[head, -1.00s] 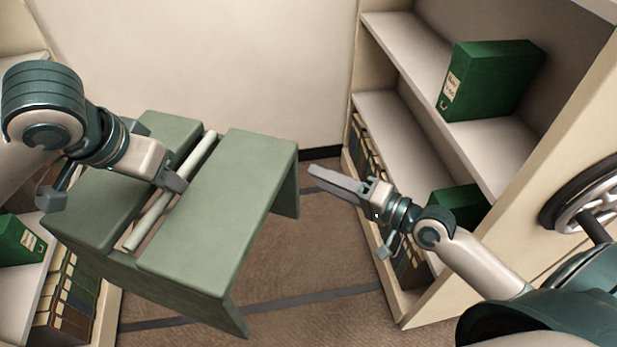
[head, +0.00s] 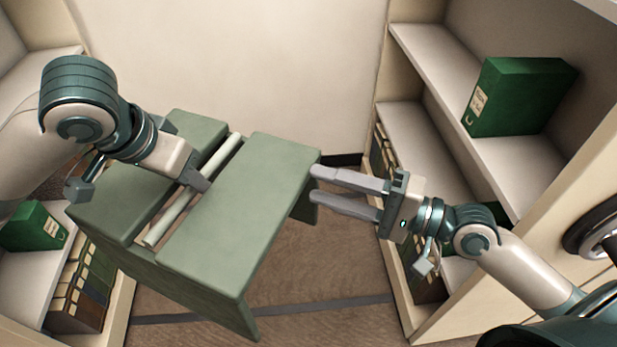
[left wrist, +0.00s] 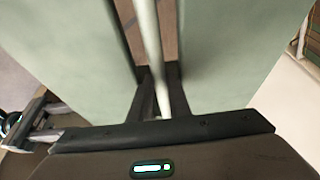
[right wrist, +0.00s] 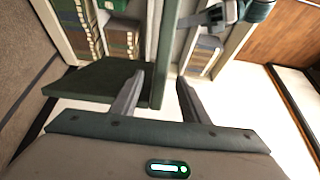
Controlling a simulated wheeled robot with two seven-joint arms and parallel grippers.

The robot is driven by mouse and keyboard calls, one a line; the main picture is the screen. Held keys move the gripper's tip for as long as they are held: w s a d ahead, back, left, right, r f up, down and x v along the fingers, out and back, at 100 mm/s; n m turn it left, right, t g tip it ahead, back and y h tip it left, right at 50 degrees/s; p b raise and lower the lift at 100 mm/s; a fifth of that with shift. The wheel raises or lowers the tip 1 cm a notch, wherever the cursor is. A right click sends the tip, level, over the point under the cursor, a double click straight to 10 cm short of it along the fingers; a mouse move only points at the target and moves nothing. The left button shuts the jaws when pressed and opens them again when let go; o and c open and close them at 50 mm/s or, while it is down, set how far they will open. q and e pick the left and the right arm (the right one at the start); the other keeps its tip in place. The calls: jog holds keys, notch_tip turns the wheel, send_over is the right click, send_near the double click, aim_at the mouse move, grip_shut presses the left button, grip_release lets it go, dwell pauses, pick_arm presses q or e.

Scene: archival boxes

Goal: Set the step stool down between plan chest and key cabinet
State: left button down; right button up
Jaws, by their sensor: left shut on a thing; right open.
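The green step stool (head: 235,220) hangs in the air in the aisle, tilted, with a pale bar in the slot of its top. My left gripper (head: 200,180) is shut on that bar, which also runs between its fingers in the left wrist view (left wrist: 158,95). My right gripper (head: 312,190) is open, its fingertips close to the stool's right edge; I cannot tell if they touch. In the right wrist view, the stool's green panel (right wrist: 90,88) lies near the open fingers (right wrist: 160,95). I cannot identify a plan chest or key cabinet.
Cream shelving stands at right (head: 440,150) with a green box (head: 515,95), and at left with a green box (head: 30,228) and several binders (head: 85,290). A handwheel (head: 595,225) is on the right unit. A plain wall (head: 230,70) closes the back. Brown floor shows below.

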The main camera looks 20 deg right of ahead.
aim_at(264, 164)
pick_arm(q)
jog(key=shift+r, duration=0.1)
pick_arm(e)
jog(key=shift+w, duration=0.1)
jog(key=shift+x, duration=5.9)
grip_shut()
pick_arm(q)
jog(key=c, duration=1.6)
grip_release()
pick_arm(e)
jog(key=shift+r, duration=0.15)
pick_arm(q)
jog(key=shift+o, duration=0.2)
